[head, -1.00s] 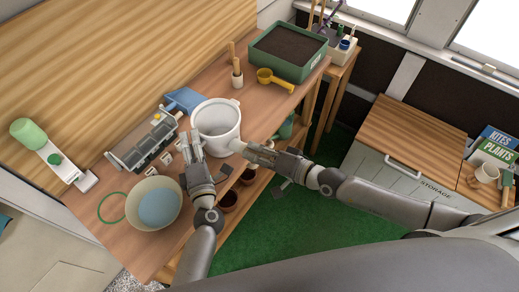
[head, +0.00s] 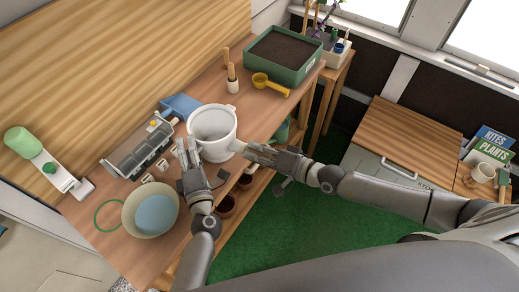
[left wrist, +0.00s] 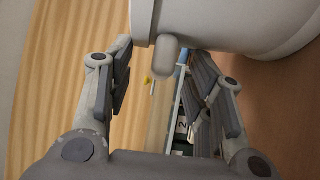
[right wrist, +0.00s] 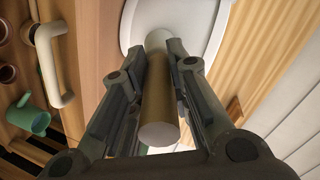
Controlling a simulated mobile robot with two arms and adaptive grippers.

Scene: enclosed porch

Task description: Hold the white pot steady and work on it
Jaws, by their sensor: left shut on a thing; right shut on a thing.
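The white pot (head: 224,122) stands upright and open on the wooden bench, near its front edge. My left gripper (head: 186,153) is at the pot's near-left side; in the left wrist view, a short pale lug (left wrist: 165,55) of the pot lies between its fingers, with gaps visible from this angle. My right gripper (head: 252,153) is shut on the pot's straight handle (right wrist: 158,105), brown with a pale end, which lies between its fingers in the right wrist view. The pot's base is partly hidden by the grippers.
A cream bowl (head: 131,226) with something blue inside, a green ring (head: 99,226), a grey tray (head: 128,160) and a blue dustpan-like piece (head: 180,104) lie left of the pot. A yellow scoop (head: 270,84) and soil-filled green planter (head: 300,74) stand beyond it.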

